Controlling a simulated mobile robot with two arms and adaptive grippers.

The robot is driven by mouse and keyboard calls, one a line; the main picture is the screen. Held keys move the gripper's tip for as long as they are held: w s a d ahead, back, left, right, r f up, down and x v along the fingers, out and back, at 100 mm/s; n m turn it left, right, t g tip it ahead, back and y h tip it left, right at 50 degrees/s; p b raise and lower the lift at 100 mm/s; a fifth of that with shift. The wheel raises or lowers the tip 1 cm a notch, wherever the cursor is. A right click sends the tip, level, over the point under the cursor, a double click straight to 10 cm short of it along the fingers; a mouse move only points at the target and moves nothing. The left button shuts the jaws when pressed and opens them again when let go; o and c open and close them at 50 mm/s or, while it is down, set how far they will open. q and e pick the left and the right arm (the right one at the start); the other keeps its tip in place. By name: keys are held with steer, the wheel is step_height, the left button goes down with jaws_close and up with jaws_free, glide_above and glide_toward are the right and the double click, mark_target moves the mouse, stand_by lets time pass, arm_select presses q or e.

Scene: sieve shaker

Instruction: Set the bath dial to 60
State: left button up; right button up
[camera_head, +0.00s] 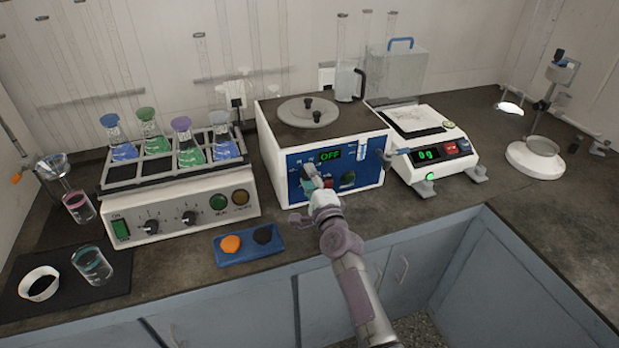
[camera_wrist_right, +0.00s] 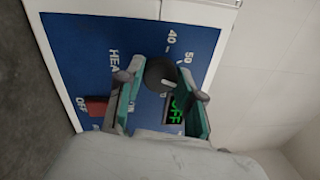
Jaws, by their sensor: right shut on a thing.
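The water bath (camera_head: 322,145) is a white box with a blue front panel in the middle of the bench. Its green display (camera_head: 330,155) reads OFF in the head view. The black bath dial (camera_wrist_right: 160,74) is in the right wrist view, beside the marks 40 and 50 on the blue panel. My right gripper (camera_head: 311,178) is at the panel, with its fingers (camera_wrist_right: 163,90) on either side of the dial and shut on it. A red switch (camera_wrist_right: 96,106) lies beside the labels OFF and ON. My left gripper is not in view.
A shaker with several flasks (camera_head: 180,190) stands left of the bath, and a balance (camera_head: 425,150) stands close on its right. A blue tray (camera_head: 248,254) with an orange and a black piece lies in front, near the bench edge.

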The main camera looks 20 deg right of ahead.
steer(key=shift+m, duration=0.6)
steer(key=o, duration=1.2)
steer(key=shift+c, duration=0.2)
steer(key=s, duration=1.2)
steer(key=shift+f, duration=0.4)
steer(key=shift+d, duration=0.1)
